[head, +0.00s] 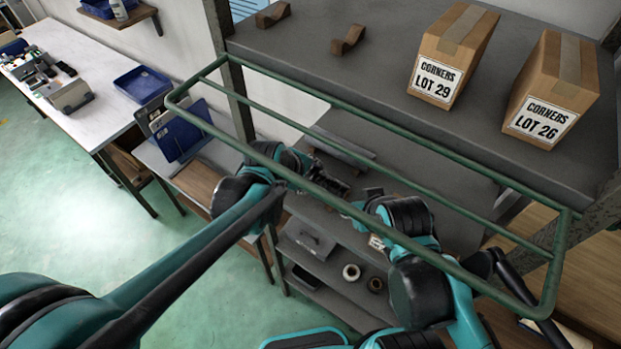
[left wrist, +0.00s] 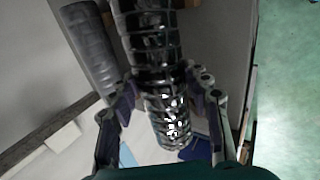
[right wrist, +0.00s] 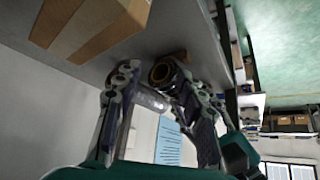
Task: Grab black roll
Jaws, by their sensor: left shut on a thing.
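The black roll (left wrist: 152,45) is long, dark and glossy. It runs between the fingers of my left gripper (left wrist: 160,82), which is shut on it. In the head view my left gripper (head: 325,172) is over the middle shelf, and the roll is hard to make out there. My right gripper (head: 350,207) is close by, to the right and nearer. In the right wrist view the fingers of my right gripper (right wrist: 147,72) are apart.
A grey roll (left wrist: 88,45) lies beside the black roll. Two cardboard boxes, LOT 29 (head: 452,55) and LOT 26 (head: 556,90), stand on the upper shelf (head: 365,75). A green rail (head: 400,120) crosses above my arms. Small rolls (head: 351,272) sit on a lower shelf.

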